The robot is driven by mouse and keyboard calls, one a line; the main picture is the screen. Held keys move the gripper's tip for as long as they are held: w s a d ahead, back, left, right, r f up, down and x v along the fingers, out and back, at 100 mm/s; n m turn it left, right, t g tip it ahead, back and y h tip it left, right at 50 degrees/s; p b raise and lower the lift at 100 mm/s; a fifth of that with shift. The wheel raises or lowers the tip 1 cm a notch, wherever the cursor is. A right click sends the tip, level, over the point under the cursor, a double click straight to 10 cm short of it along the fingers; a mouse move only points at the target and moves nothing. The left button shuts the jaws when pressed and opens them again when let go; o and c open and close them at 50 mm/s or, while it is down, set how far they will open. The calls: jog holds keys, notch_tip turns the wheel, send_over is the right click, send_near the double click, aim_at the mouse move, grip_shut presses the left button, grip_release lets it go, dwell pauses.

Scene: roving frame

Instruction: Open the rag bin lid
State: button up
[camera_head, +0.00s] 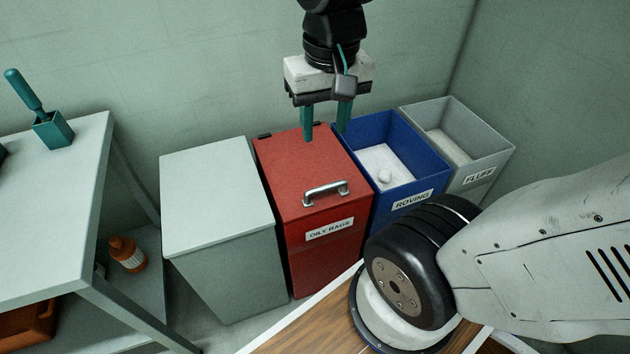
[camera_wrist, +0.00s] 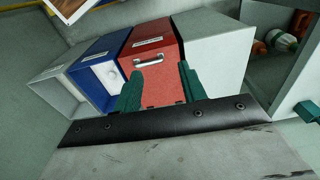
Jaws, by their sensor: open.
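The red rag bin (camera_head: 313,248) is labelled OILY RAGS and stands between a grey bin and a blue bin. Its red lid (camera_head: 291,175) is shut, with a silver handle (camera_head: 326,192) near the front edge. My gripper (camera_head: 325,134) is open and empty, its green fingers pointing down over the back part of the lid, apart from the handle. In the wrist view the fingers (camera_wrist: 158,90) show in front of the red lid (camera_wrist: 163,88), and the handle (camera_wrist: 148,62) lies beyond them. I cannot tell the exact gap between fingertips and lid.
A lidded grey bin (camera_head: 223,220) stands left of the red bin. The open blue ROVING bin (camera_head: 419,172) and grey FLUFF bin (camera_head: 488,150) stand right, with white material inside. A grey bench (camera_head: 50,200) is at left. A wall rises close behind the bins.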

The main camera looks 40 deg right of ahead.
jog(key=w+d+f+m+g, duration=0.1)
jog(key=w+d+f+m, duration=0.3)
jog(key=w+f+m, duration=0.3)
jog(key=m+g, duration=0.2)
jog(key=m, duration=0.9)
send_near(325, 186)
jog(key=f, duration=0.1)
jog(key=shift+y, duration=0.4)
jog(key=f, duration=0.2)
jog(key=s+f, duration=0.1)
jog(key=f, duration=0.4)
jog(key=shift+s+d+f, duration=0.15)
jog(key=shift+s+f, duration=0.05)
jog(key=shift+f, duration=0.1)
jog(key=shift+c, duration=0.2)
grip_shut()
